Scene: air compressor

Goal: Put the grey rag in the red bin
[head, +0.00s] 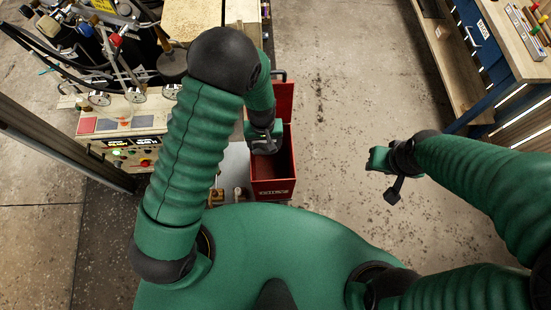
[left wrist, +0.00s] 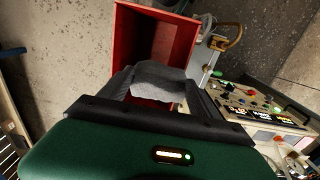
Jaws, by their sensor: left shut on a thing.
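The red bin (head: 272,188) stands open just in front of my body in the head view. It also shows in the left wrist view (left wrist: 128,40), with its inside visible. My left gripper (head: 265,146) is over the bin opening. In the left wrist view its fingers (left wrist: 155,88) are shut on the grey rag (left wrist: 158,78), which is bunched between them above the bin. In the head view the rag is hard to make out beneath the gripper. My right gripper (head: 380,160) is off to the right over bare floor, far from the bin; its jaw opening is unclear.
A machine with a control panel (head: 130,155), gauges and hoses stands to the left of the bin. A blue workbench with a wooden top (head: 505,45) is at the upper right. The concrete floor (head: 340,80) between is clear.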

